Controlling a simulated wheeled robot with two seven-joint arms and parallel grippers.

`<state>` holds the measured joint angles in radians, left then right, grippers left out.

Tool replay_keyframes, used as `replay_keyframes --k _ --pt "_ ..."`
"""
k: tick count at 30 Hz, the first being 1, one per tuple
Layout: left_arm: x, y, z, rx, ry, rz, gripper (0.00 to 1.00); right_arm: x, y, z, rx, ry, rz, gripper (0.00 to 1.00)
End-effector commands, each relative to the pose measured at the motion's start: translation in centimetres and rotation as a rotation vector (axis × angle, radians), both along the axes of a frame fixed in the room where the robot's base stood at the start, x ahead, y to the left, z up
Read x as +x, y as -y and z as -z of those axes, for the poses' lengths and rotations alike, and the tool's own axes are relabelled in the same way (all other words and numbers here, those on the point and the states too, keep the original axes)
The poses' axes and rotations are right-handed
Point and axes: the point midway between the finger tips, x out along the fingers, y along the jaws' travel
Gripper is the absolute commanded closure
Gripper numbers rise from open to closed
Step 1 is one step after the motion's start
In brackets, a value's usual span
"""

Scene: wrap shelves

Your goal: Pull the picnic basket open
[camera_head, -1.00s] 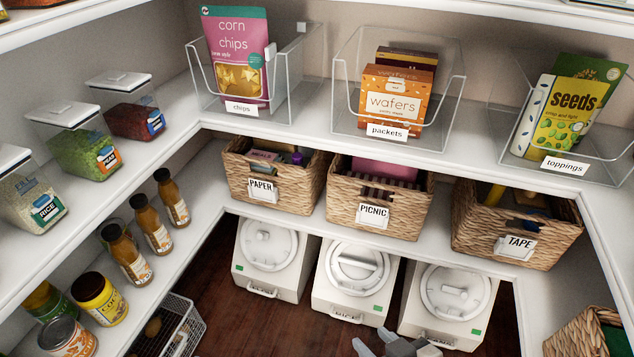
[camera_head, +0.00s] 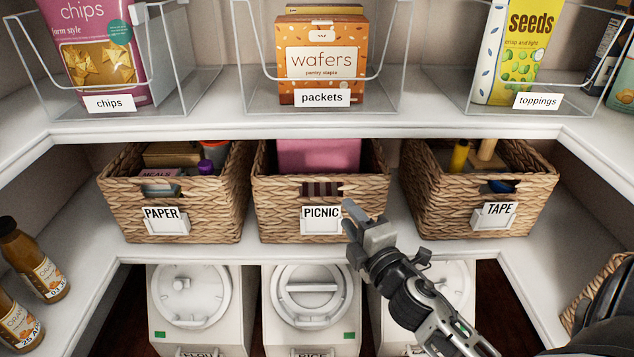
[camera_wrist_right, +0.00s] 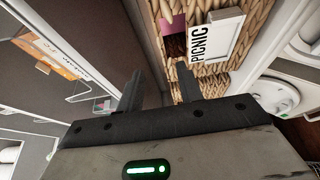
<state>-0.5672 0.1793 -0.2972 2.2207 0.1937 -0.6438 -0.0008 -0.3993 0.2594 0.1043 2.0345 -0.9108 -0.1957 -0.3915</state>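The picnic basket (camera_head: 275,196) is a woven box with a white PICNIC label on its front. It stands on the middle shelf between two other baskets. A pink item (camera_head: 318,156) and a striped item show inside, the latter through the handle slot. My right gripper (camera_head: 362,217) is in front of the basket, just right of the label. In the right wrist view its two fingers (camera_wrist_right: 158,74) are spread with nothing between them. The picnic basket's front (camera_wrist_right: 215,78) and label lie beyond the right finger; contact cannot be told. My left gripper is not in view.
The paper basket (camera_head: 120,210) stands to the left and the tape basket (camera_head: 430,210) to the right, with small gaps. The upper shelf (camera_head: 230,125) runs above, carrying clear bins. White lidded containers (camera_head: 312,335) stand below. The shelf edge in front is clear.

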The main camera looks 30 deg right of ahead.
Motion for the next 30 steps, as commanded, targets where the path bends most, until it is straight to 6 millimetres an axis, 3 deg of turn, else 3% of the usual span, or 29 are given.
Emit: replay_keyframes --k 12,18,24,30 --pt "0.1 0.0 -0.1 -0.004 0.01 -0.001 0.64 9.0 1.5 -0.2 0.002 0.002 0.0 0.64" --pt "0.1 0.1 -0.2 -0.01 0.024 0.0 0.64 12.2 2.0 0.0 0.003 0.0 0.0 0.64" --pt "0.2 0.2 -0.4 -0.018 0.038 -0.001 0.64 13.7 2.1 0.0 0.004 -0.001 -0.001 0.64" --pt "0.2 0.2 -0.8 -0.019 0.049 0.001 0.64 13.9 2.2 0.0 0.004 -0.001 0.0 0.64"
